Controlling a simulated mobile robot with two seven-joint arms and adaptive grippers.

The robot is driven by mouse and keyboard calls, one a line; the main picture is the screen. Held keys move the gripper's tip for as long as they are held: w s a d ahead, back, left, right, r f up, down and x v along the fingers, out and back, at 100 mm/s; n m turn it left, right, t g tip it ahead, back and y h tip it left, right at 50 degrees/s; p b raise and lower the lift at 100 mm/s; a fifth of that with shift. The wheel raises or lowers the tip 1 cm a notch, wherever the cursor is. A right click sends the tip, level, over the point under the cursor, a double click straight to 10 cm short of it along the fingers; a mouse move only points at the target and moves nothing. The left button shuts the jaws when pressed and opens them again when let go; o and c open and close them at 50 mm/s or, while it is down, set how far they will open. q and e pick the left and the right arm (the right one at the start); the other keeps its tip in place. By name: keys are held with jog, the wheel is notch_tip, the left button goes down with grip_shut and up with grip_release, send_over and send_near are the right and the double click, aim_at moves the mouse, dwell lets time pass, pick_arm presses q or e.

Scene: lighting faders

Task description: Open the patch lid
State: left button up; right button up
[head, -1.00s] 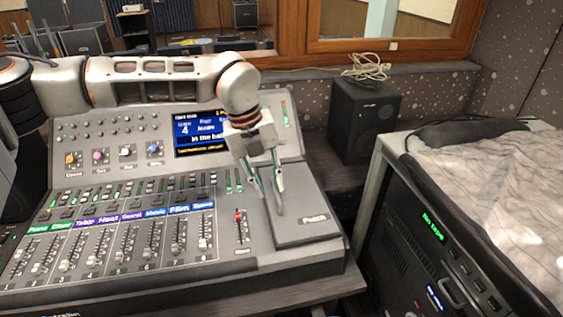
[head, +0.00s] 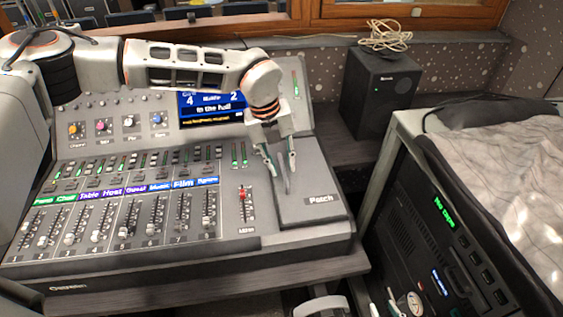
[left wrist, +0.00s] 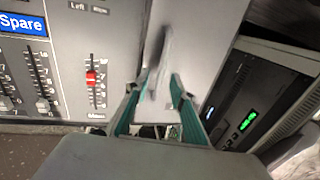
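The patch lid (head: 312,183) is a flat grey panel labelled "Patch" at the right end of the grey lighting desk (head: 215,240). It lies closed. The left wrist view shows the teal-lined fingers (left wrist: 160,100) spread in front of the pale lid (left wrist: 195,35). Part of what seems my right gripper (head: 385,306) shows at the bottom edge.
A red-capped fader (head: 242,194) stands just left of the lid, with several faders further left. A black speaker (head: 381,92) with a coiled cable (head: 386,36) is behind. A dark equipment rack (head: 420,240) with a grey cloth (head: 500,170) stands right.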

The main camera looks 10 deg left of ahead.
aim_at(312, 175)
pick_arm(q)
jog(key=shift+f, duration=0.1)
grip_shut()
pick_arm(e)
jog(key=shift+f, duration=0.1)
jog(key=shift+f, duration=0.1)
